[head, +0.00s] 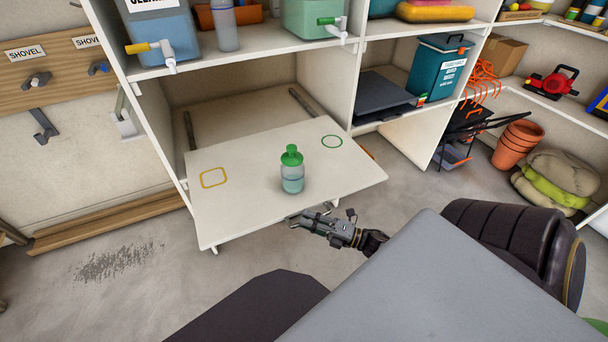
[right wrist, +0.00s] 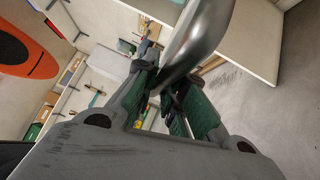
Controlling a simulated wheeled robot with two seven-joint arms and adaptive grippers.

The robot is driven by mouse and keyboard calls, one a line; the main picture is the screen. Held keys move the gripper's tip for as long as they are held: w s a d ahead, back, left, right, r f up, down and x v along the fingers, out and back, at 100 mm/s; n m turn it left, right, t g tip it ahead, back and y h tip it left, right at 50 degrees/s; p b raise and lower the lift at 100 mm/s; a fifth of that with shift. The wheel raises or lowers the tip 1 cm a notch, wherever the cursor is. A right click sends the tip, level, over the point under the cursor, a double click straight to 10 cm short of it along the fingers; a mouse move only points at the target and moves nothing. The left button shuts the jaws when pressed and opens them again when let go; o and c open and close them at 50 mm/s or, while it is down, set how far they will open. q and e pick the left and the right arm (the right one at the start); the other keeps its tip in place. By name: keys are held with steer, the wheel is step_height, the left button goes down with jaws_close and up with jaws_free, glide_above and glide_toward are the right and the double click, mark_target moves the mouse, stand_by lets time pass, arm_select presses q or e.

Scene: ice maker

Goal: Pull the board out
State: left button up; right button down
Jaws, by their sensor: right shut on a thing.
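The white board (head: 245,205) juts forward out of the shelf opening, with dark rails on both sides behind it. It carries a yellow square outline at left and a green circle outline at right. A clear bottle (head: 292,175) with a green cap stands upright on it between the marks. My right gripper (head: 308,218) is at the board's front edge, low and right of its middle. In the right wrist view its green-padded fingers are shut on a curved metal handle (right wrist: 195,45). The handle is mostly hidden in the head view. My left gripper is not in view.
Shelves above hold a blue dispenser (head: 160,38) and a green dispenser (head: 312,18) with taps. A teal box (head: 437,70) stands to the right. Terracotta pots (head: 517,145) and sacks (head: 556,178) are at far right. The floor before the board's left side is clear.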

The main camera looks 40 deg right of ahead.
steer(key=shift+s+a+f, duration=0.15)
steer(key=shift+s+a, duration=0.05)
steer(key=shift+s, duration=0.35)
steer(key=c, duration=1.5)
jaws_free()
steer(key=shift+s, duration=0.15)
steer(key=shift+d, duration=0.1)
steer(key=shift+v, duration=5.95)
